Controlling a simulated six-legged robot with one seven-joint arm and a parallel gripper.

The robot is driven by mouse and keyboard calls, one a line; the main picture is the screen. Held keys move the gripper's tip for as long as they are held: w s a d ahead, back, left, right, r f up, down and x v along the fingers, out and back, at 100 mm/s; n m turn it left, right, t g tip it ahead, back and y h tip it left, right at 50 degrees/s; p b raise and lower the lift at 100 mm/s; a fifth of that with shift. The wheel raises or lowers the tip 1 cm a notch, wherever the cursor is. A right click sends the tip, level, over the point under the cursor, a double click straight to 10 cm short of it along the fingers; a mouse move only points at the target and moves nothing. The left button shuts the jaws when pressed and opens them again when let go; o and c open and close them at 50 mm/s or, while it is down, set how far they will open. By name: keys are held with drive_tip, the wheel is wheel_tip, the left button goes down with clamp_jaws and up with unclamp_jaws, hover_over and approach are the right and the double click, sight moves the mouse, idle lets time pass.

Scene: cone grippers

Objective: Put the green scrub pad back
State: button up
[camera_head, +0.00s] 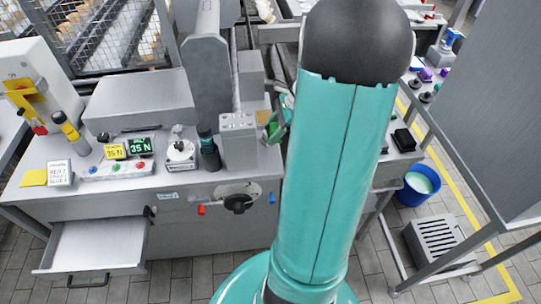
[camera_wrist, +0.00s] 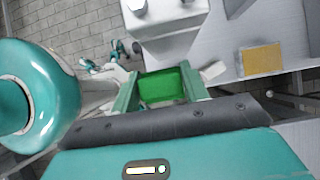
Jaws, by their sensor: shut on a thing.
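The green scrub pad (camera_wrist: 160,92) is between the two green fingers of my gripper (camera_wrist: 162,85) in the wrist view. My gripper is shut on it. The pad is in front of a pale grey block-shaped fitting (camera_wrist: 166,28), and I cannot tell whether they touch. In the head view a bit of green (camera_head: 274,130) shows at the left edge of my arm, to the right of the grey block (camera_head: 238,140); I cannot tell pad from finger there. My arm hides most of the gripper.
A tan pad (camera_wrist: 262,59) lies on the steel surface to the right in the wrist view. In the head view the steel bench (camera_head: 120,195) holds a dial, buttons and small displays. An open drawer (camera_head: 95,247) juts out at the left. A blue bucket (camera_head: 419,186) stands at the right.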

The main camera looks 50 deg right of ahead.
hover_over(265, 163)
drive_tip(key=s+d, duration=0.1)
drive_tip(key=d, duration=0.1)
drive_tip(key=f, duration=0.8)
drive_tip(key=shift+s+a, duration=0.15)
drive_tip(key=shift+a, duration=0.05)
drive_tip(key=shift+f, duration=2)
drive_tip(key=shift+f, duration=0.15)
drive_tip(key=o, duration=1.1)
drive_tip(key=v, duration=1.2)
drive_tip(key=shift+r, duration=0.25)
